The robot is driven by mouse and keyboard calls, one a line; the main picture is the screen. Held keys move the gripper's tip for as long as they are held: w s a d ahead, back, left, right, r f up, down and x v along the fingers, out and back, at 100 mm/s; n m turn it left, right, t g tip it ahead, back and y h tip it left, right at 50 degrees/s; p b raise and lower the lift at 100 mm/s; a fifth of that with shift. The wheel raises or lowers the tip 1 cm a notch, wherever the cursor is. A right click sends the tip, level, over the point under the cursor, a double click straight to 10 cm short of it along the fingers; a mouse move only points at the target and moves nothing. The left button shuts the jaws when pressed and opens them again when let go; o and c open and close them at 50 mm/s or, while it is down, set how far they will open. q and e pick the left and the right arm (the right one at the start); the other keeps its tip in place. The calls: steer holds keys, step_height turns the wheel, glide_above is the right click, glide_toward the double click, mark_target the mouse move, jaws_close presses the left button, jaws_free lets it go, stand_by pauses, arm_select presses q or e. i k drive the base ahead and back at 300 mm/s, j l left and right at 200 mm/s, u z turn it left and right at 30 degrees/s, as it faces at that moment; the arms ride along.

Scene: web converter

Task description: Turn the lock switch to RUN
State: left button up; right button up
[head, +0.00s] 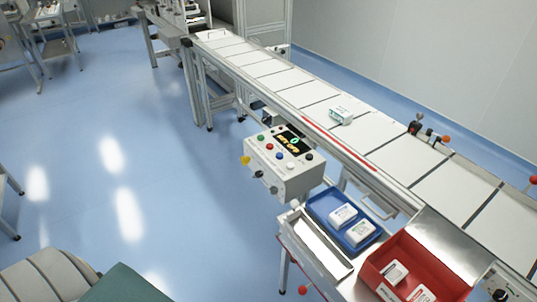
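A white control box (290,178) is mounted at the near side of the conveyor, in the middle of the head view. Its top has a dark display (289,141) with green and amber characters, plus red, blue, green, white and black buttons. Its front face carries a yellow knob (245,160) and two dark knobs, one upper (259,174) and one lower (273,189). One of these may be the lock switch, but the labels and positions are too small to read.
The conveyor (290,85) runs behind the box and carries a small white carton (341,115). A blue tray (320,205) and a red bin (440,268), each with white packs, stand right of the box. Another black knob (500,295) shows at bottom right.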

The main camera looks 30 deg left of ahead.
mark_target(244, 159)
steer(key=i+j+z, duration=0.1)
steer(key=j+z, duration=0.3)
steer(key=j, duration=0.7)
steer(key=j+z, duration=0.45)
steer(key=j, duration=0.65)
